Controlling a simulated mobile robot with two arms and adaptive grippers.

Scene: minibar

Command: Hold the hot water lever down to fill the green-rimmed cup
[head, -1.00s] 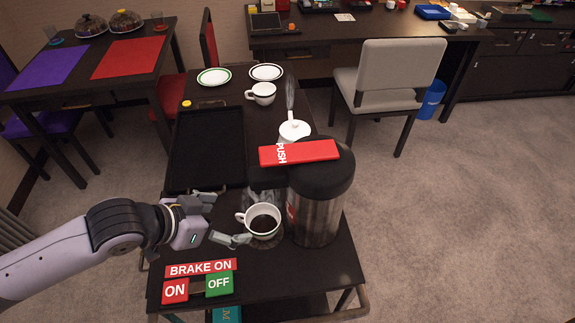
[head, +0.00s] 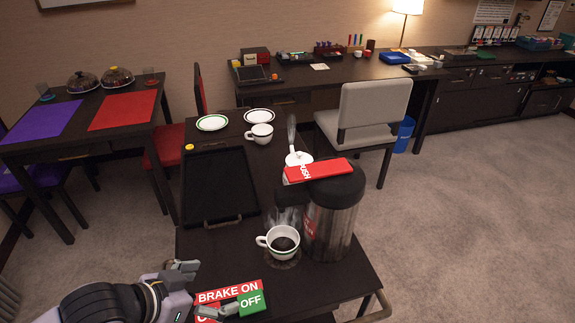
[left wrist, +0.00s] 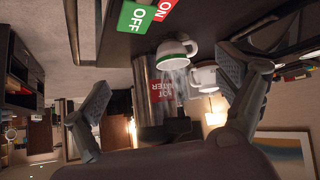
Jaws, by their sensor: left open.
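The green-rimmed cup (head: 268,241) stands upright on the cart beneath the dispenser's spout, with dark liquid inside and its handle to the left. It also shows upside down in the left wrist view (left wrist: 177,49). The hot water dispenser (head: 331,222) stands right of the cup; its label shows in the left wrist view (left wrist: 166,90). The red PUSH lever (head: 325,170) lies across the dispenser's top, slightly tilted. My left gripper (head: 208,286) is open and empty at the cart's front left, apart from the cup. My right gripper is not in view.
A black tray (head: 217,188) lies left of the dispenser. Behind are another white cup (head: 260,130), two plates (head: 212,123) and a white lidded pot (head: 297,158). Brake signs (head: 250,303) sit at the cart's front. A chair (head: 372,105) stands behind right.

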